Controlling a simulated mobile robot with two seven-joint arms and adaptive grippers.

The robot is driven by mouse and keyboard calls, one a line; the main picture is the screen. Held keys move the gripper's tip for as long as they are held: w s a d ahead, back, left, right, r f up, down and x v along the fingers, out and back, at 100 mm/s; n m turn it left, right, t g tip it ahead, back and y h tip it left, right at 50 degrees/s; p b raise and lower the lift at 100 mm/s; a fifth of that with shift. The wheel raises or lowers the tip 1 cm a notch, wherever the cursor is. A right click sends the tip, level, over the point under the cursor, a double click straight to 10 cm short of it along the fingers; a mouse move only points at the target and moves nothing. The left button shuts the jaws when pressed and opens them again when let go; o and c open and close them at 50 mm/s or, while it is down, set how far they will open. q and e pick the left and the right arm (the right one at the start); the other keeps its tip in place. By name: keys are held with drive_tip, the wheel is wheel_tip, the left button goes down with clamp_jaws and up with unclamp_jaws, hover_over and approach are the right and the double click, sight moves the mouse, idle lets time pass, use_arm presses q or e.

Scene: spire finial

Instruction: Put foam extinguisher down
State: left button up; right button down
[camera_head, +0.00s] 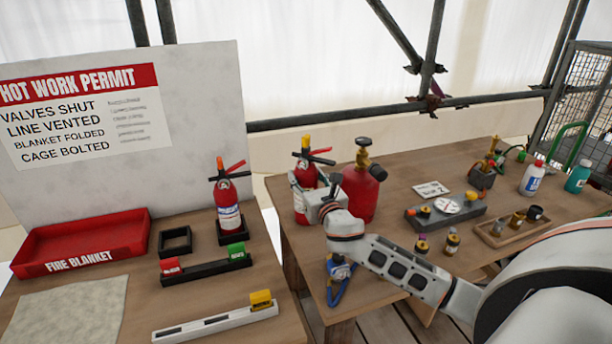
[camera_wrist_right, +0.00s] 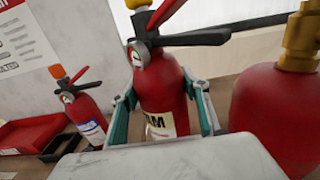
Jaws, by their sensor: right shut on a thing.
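The foam extinguisher (camera_head: 307,173) is red with a pale label, a black lever and an orange-yellow top. It is upright at the left end of the right-hand table (camera_head: 400,177). My right gripper (camera_head: 315,192) is shut around its body; in the right wrist view, teal fingers flank the foam extinguisher (camera_wrist_right: 163,90), whose label partly reads "AM". Whether its base touches the table is hard to tell. My left gripper is not in view.
A second extinguisher (camera_head: 228,202) stands in a black holder on the left table, near an empty square frame (camera_head: 175,241) and a red fire blanket tray (camera_head: 85,262). A red gas cylinder (camera_head: 360,192) stands close right of my gripper. A gap separates the tables.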

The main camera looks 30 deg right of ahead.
drive_tip(key=shift+r, duration=0.15)
drive_tip(key=c, duration=1.1)
unclamp_jaws()
drive_tip(key=shift+f, duration=0.2)
drive_tip(key=shift+r, duration=0.15)
drive_tip(key=v, duration=1.2)
drive_tip(key=shift+s, duration=0.1)
